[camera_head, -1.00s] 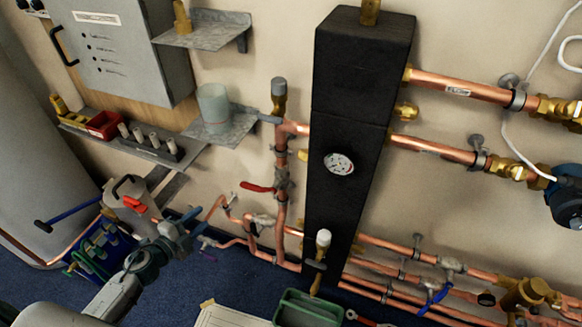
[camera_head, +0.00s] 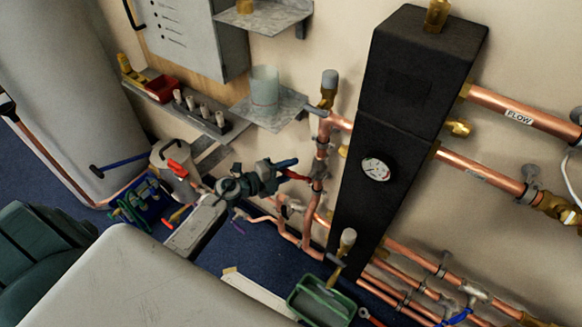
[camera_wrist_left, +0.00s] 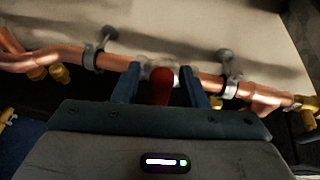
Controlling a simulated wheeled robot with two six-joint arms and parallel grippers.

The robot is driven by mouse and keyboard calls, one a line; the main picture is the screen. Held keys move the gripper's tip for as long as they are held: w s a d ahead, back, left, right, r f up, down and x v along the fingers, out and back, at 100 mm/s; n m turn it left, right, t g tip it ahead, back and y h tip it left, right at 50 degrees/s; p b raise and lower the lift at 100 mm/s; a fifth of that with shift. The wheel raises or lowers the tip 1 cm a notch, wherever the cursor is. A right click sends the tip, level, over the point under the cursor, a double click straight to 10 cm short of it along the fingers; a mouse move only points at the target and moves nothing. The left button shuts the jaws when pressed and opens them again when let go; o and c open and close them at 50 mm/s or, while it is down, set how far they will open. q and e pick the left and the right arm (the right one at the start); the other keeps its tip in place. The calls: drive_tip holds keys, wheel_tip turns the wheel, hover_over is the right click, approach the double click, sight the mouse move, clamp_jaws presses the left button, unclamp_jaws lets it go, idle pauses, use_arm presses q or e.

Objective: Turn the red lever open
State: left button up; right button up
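The red lever (camera_head: 298,176) sits on a valve of the vertical copper pipe (camera_head: 319,160), left of the black column. In the head view my left gripper (camera_head: 288,170) is right at the lever and partly covers it. In the left wrist view the red lever (camera_wrist_left: 162,88) shows end-on between the two fingers of my left gripper (camera_wrist_left: 160,72). The fingers stand apart, with a gap visible on each side of the lever. The valve body behind the lever is mostly hidden. My right gripper is not in view.
The black column (camera_head: 400,130) with a round gauge (camera_head: 376,169) stands right of the lever. A wall shelf (camera_head: 262,113) holds a translucent cup (camera_head: 264,84) above the gripper. A green bin (camera_head: 322,303) is on the floor below. Copper pipes run along the wall.

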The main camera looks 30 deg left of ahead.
use_arm(q)
drive_tip(key=shift+w+d, duration=0.25)
drive_tip(key=shift+w, duration=0.1)
clamp_jaws()
drive_tip(key=shift+f, duration=0.15)
